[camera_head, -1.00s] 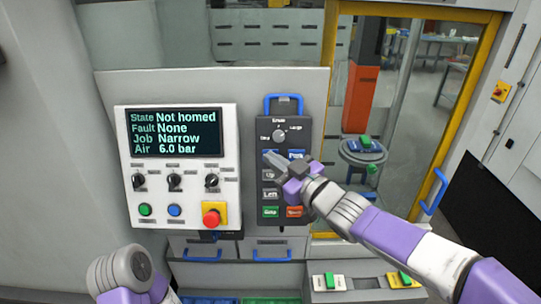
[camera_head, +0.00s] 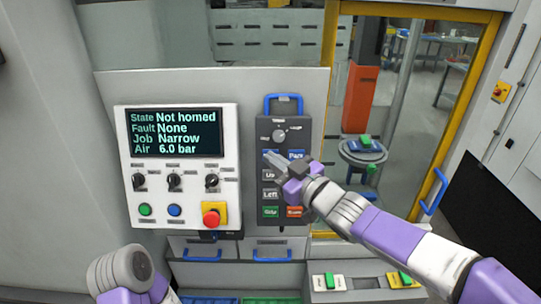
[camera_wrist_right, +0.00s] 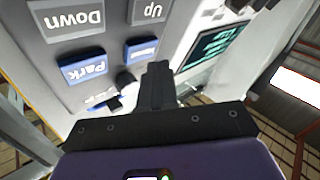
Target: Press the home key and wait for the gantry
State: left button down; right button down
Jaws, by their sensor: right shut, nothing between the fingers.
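The grey pendant (camera_head: 294,128) hangs right of the display panel. The display (camera_head: 174,132) reads State Not homed, Fault None, Job Narrow, Air 6.0 bar. The gantry is not clearly visible.
The blue Park key (camera_head: 296,155) sits right beside the home key, with the Up key (camera_head: 269,175) below. A red emergency stop (camera_head: 212,217) is on the panel to the left. A yellow-framed window (camera_head: 450,110) with a blue handle (camera_head: 434,190) stands right.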

jog(key=shift+w, duration=0.2)
dwell(0.5)
jog(key=shift+w+f, duration=0.15)
jog(key=shift+w, duration=0.1)
